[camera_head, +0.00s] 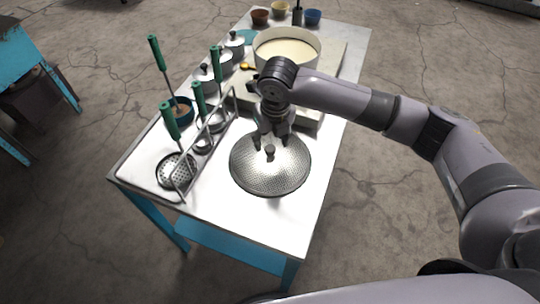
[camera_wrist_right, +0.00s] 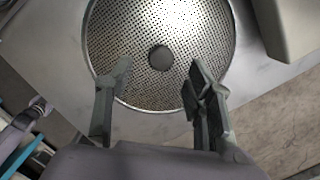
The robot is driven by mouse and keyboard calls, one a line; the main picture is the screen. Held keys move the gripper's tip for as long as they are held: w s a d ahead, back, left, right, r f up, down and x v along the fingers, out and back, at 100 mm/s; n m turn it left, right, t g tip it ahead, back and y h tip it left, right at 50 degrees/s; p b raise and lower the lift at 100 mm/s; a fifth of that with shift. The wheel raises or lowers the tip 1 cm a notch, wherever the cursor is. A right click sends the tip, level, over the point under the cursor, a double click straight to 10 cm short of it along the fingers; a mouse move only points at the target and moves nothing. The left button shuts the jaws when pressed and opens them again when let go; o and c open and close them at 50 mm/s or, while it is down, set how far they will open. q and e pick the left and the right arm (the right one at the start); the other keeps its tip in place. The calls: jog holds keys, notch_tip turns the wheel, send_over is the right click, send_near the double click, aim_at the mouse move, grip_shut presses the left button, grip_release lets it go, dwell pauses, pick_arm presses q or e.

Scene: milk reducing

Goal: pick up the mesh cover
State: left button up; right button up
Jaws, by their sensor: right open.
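The mesh cover (camera_head: 270,175) is a round, perforated grey metal disc with a small dark knob (camera_head: 270,151). It lies on the white tabletop near the front right. My right gripper (camera_head: 272,138) is above its far part, pointing down, with the fingers close to the knob. In the right wrist view the mesh cover (camera_wrist_right: 185,25) fills the upper middle, and its knob (camera_wrist_right: 161,58) stands ahead of the two spread fingers. My right gripper (camera_wrist_right: 158,85) is open and empty, with the knob beyond the fingertips. My left gripper is in neither view.
A metal rack (camera_head: 203,145) holding green-handled ladles stands left of the cover. Behind the gripper is a large pot (camera_head: 287,48) of pale liquid on a block-like stove. Lidded pots and small bowls (camera_head: 280,8) stand farther back. The table's front is clear.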

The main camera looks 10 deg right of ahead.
aim_at(270, 148)
jog(key=shift+w+f+p, duration=0.25)
jog(key=shift+f+p, duration=0.05)
jog(key=shift+f, duration=1.05)
jog(key=shift+w+f+p, duration=0.2)
jog(key=shift+f+p, duration=0.05)
jog(key=shift+f, duration=1.1)
jog(key=shift+c, duration=0.4)
grip_shut()
